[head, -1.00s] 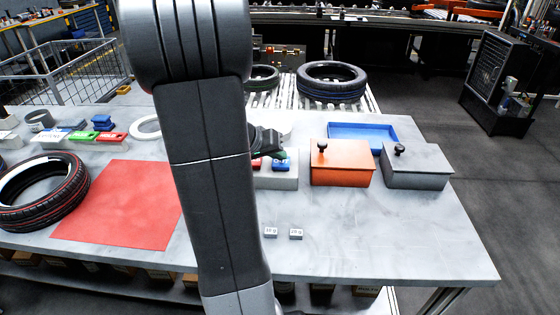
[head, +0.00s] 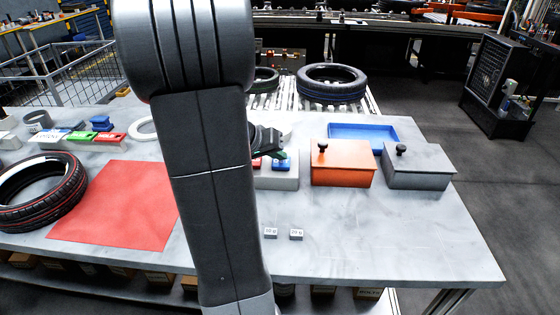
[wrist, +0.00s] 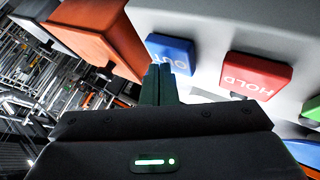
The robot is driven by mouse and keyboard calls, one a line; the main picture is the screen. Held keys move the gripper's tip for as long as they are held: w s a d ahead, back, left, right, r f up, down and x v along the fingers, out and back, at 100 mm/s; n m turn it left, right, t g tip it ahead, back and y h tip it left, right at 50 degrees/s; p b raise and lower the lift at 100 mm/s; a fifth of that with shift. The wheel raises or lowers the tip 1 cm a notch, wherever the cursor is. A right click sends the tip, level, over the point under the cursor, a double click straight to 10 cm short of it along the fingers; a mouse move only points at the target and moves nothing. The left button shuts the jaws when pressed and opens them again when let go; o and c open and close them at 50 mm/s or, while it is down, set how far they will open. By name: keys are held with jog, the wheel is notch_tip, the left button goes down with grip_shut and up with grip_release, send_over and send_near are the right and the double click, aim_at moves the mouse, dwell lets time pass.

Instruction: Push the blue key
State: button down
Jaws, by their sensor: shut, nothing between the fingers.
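The blue key (wrist: 178,50), marked OUT, is on a light grey key block (wrist: 205,22) in the wrist view. In the head view, the blue key (head: 281,164) shows at the front of the block, partly behind my gripper. My gripper (wrist: 160,72) is shut and empty; its tips overlap the lower left part of the blue key. I cannot tell whether they touch it. In the head view, my gripper (head: 281,155) is just above the blue key. A red key (wrist: 256,75), marked HOLD, sits beside the blue one.
An orange lidded box (head: 342,165) stands close to the right of the key block, with a grey lidded box (head: 418,167) beyond. A blue tray (head: 362,131) lies behind. A red mat (head: 115,205) and a tyre (head: 40,190) are at left. The table front is mostly clear.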

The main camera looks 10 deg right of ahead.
aim_at(278, 163)
jog(key=shift+r+p, duration=1.35)
jog(key=shift+r, duration=1.7)
